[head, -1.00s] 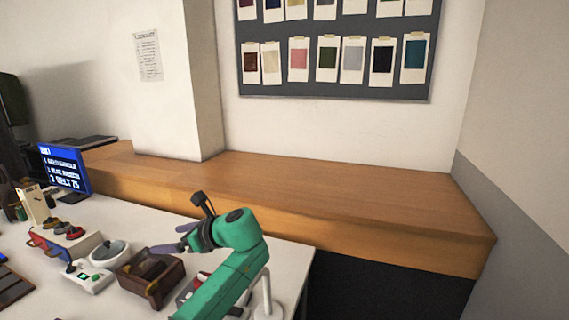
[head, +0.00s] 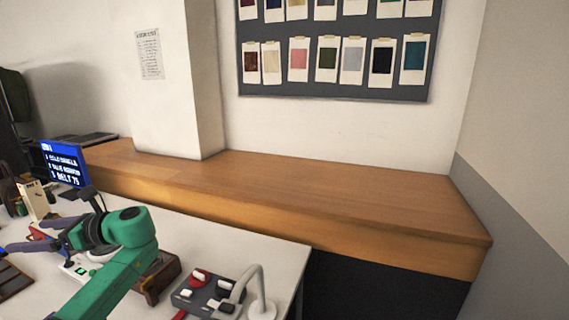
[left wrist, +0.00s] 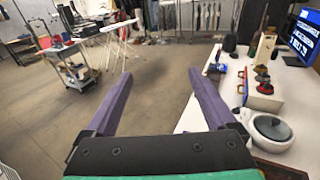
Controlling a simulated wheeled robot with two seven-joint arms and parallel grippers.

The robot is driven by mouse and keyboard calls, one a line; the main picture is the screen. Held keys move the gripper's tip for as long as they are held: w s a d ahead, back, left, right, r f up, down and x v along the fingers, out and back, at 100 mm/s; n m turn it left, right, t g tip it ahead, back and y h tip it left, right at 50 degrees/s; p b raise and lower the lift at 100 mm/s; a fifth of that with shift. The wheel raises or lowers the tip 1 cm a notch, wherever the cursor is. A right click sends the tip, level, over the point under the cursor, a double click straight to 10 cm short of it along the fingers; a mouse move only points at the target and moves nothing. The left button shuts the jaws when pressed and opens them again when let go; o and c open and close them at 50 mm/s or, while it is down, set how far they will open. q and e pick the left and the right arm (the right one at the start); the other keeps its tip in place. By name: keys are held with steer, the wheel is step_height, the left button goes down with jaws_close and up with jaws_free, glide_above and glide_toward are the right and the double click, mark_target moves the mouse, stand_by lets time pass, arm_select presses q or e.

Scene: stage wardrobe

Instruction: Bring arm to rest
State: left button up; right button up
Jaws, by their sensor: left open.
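My left gripper (head: 25,236) is at the left of the head view, above the white table (head: 215,246). Its green wrist hides part of the tabletop. In the left wrist view the gripper (left wrist: 160,73) shows two purple fingers spread wide with nothing between them, with open floor beyond them. My right gripper is not in view.
A blue-lit screen (head: 64,165) stands behind the gripper. A dark switch box (head: 203,292) and a white lamp (head: 262,305) stand near the table's right end. A wooden ledge (head: 330,200) runs behind. A grey cart (left wrist: 72,68) stands on the floor.

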arm_select(q)
steer(key=s+a+r+n+g, duration=0.3)
steer(key=s+a+r+g, duration=0.15)
steer(key=s+a, duration=0.3)
steer(key=s+a+f+m+t+h, duration=0.1)
steer(key=a+f+t, duration=0.4)
steer(key=f, duration=0.8)
steer(key=a+f+t+h, duration=0.1)
steer(key=a+f+t, duration=0.2)
steer(key=a+f, duration=0.7)
steer(key=s+a+f+n+t+h, duration=0.15)
steer(key=s+f+n+h, duration=0.6)
steer(key=s+f, duration=1.5)
steer(key=s+d+f+n+h, duration=0.1)
steer(key=s+d+f, duration=0.1)
steer(key=d+f, duration=0.75)
steer(key=s+d+f+n+h, duration=0.2)
steer(key=d+f, duration=0.7)
steer(key=d, duration=0.2)
steer(key=s+d+f+n+h, duration=0.1)
steer(key=d+f, duration=0.3)
steer(key=d, duration=1.1)
steer(key=s+d+f+g+h, duration=0.1)
steer(key=d+f, duration=0.4)
steer(key=d, duration=1)
steer(key=s+h, duration=0.1)
steer(key=h, duration=0.1)
steer(key=shift+f+n+h, duration=0.15)
steer(key=shift+n+h, duration=0.2)
